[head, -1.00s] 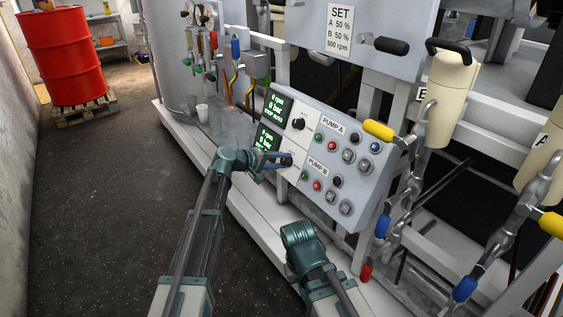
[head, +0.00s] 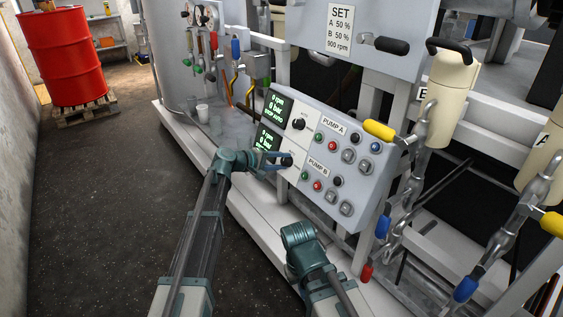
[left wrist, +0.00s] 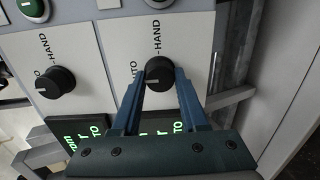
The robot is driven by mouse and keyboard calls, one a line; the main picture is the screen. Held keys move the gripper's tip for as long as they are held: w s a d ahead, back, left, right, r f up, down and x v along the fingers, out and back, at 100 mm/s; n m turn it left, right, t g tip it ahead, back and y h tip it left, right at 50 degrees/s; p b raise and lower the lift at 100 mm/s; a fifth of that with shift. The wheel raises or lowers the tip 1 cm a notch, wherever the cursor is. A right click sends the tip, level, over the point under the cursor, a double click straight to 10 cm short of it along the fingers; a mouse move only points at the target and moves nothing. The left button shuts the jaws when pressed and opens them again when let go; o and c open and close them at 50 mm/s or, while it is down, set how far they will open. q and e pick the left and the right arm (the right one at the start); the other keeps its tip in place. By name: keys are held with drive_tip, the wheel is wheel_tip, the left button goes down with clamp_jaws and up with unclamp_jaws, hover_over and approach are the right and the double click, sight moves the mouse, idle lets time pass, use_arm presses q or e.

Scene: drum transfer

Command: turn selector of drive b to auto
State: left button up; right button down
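The drive b selector is a round black knob (left wrist: 159,73) with a white mark, on a white plate with AUTO and HAND labels. In the left wrist view its mark points to the lower left. In the head view the same knob (head: 287,160) sits beside the lower display. My left gripper (left wrist: 160,78) has its blue fingertips on either side of this knob, seemingly touching it. It also shows at the panel in the head view (head: 284,160). The fingers partly hide the lower display (head: 267,139). My right arm shows low in the head view, but its gripper does not.
The drive a selector (left wrist: 54,82) is a like knob close by, to the left in the wrist view. Push buttons for PUMP A and PUMP B fill the panel's right part (head: 340,160). A SET sign (head: 340,27) hangs above. Open floor (head: 110,200) lies left.

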use_arm(q)
drive_tip(key=o, duration=0.4)
drive_tip(key=shift+o, duration=0.2)
drive_tip(key=p+v, duration=0.5)
drive_tip(key=v, duration=0.9)
drive_tip(key=shift+d, duration=0.15)
